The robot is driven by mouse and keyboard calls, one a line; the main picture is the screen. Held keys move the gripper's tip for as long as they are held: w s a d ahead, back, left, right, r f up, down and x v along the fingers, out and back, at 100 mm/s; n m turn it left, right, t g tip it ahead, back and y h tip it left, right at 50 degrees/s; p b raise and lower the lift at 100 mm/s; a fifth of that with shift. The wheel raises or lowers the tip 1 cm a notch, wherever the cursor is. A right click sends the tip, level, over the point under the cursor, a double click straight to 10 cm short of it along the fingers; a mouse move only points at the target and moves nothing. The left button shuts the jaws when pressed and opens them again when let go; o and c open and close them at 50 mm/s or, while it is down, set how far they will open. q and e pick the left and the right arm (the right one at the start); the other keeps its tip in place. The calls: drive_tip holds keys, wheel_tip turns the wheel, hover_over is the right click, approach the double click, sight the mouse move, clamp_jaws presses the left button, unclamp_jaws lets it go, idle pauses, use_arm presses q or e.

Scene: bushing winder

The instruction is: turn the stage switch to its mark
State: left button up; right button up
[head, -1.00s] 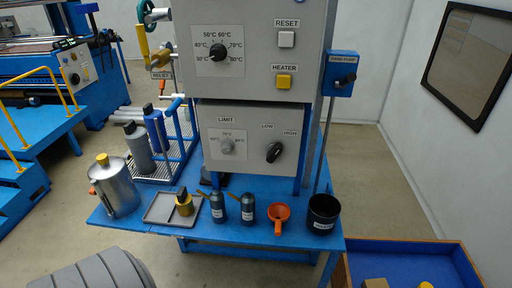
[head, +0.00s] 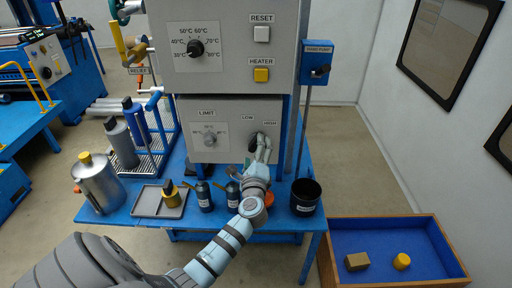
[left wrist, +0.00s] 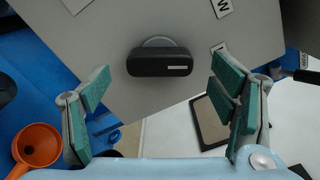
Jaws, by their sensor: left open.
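The stage switch (head: 253,143) is a black knob between the LOW and HIGH labels on the lower grey box. My left gripper (head: 263,142) is right in front of it and partly covers it in the head view. In the left wrist view the switch (left wrist: 160,63) is a dark bar with a white line at one end. It lies between and beyond the two green-padded fingers, which are open with a gap on both sides. A label partly showing a W (left wrist: 222,7) is near it. My right gripper is not in view.
A LIMIT dial (head: 209,139) sits left of the switch. On the blue table stand a black cup (head: 305,198), dark bottles (head: 204,196), a grey tray (head: 147,203) and an orange funnel (left wrist: 38,144). A blue bin (head: 380,232) is at the lower right.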

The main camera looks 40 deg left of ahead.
use_arm(q)
drive_tip(key=shift+x, duration=1.5)
drive_tip(key=shift+c, duration=0.5)
drive_tip(key=c, duration=1.1)
